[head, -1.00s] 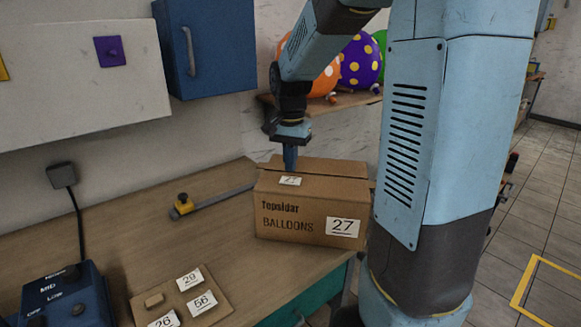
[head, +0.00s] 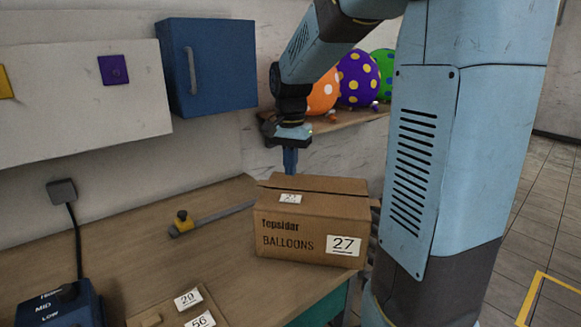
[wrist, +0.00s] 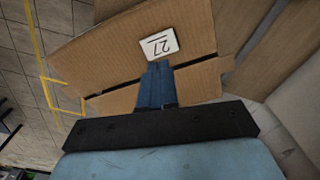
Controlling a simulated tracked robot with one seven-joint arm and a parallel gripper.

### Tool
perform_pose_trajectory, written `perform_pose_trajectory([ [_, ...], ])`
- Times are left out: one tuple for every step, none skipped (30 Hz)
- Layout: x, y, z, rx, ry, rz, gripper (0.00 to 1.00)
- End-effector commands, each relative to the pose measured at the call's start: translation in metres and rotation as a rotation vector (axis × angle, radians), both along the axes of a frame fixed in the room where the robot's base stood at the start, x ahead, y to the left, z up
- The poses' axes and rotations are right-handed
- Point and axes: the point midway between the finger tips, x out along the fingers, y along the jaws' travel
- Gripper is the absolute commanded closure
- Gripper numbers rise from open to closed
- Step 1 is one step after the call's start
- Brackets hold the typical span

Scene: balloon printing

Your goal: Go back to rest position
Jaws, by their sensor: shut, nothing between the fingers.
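My gripper (head: 290,162) points down just above the top of the cardboard box at its back left part. Its fingers are together with nothing between them. In the wrist view my gripper (wrist: 155,72) shows as blue fingers shut over the box top. The cardboard box (head: 300,222) is marked "Topsidar BALLOONS" and has a white 27 label (head: 343,245) on its front. Another white label (head: 290,198) lies on its top; in the wrist view this label (wrist: 158,44) reads 27, close to the fingertips. I cannot tell whether the fingertips touch the box.
The box stands on a wooden table (head: 130,260). A blue control box (head: 62,308) and a board with number labels (head: 200,318) are at the front left. A blue wall cabinet (head: 207,65) and balloons (head: 357,78) are beyond.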

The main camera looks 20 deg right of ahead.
Motion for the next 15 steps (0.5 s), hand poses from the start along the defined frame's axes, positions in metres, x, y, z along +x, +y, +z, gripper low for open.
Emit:
perform_pose_trajectory([
  [0.0,0.0,0.0,0.0,0.0,0.0,1.0],
  [0.0,0.0,0.0,0.0,0.0,0.0,1.0],
  [0.0,0.0,0.0,0.0,0.0,0.0,1.0],
  [0.0,0.0,0.0,0.0,0.0,0.0,1.0],
  [0.0,0.0,0.0,0.0,0.0,0.0,1.0],
  [0.0,0.0,0.0,-0.001,-0.001,0.001,1.0],
  [-0.001,0.0,0.001,-0.001,-0.002,0.003,1.0],
  [-0.002,0.0,0.002,0.0,-0.005,0.006,1.0],
  [-0.005,0.001,0.003,-0.002,-0.011,0.015,1.0],
  [-0.008,0.001,0.005,-0.003,-0.018,0.024,1.0],
  [-0.011,0.001,0.007,-0.004,-0.026,0.036,1.0],
  [-0.017,0.002,0.012,-0.007,-0.039,0.054,1.0],
  [-0.022,0.002,0.014,-0.009,-0.051,0.071,1.0],
  [-0.028,0.003,0.018,-0.012,-0.064,0.089,1.0],
  [-0.036,0.004,0.022,-0.016,-0.084,0.116,1.0],
])
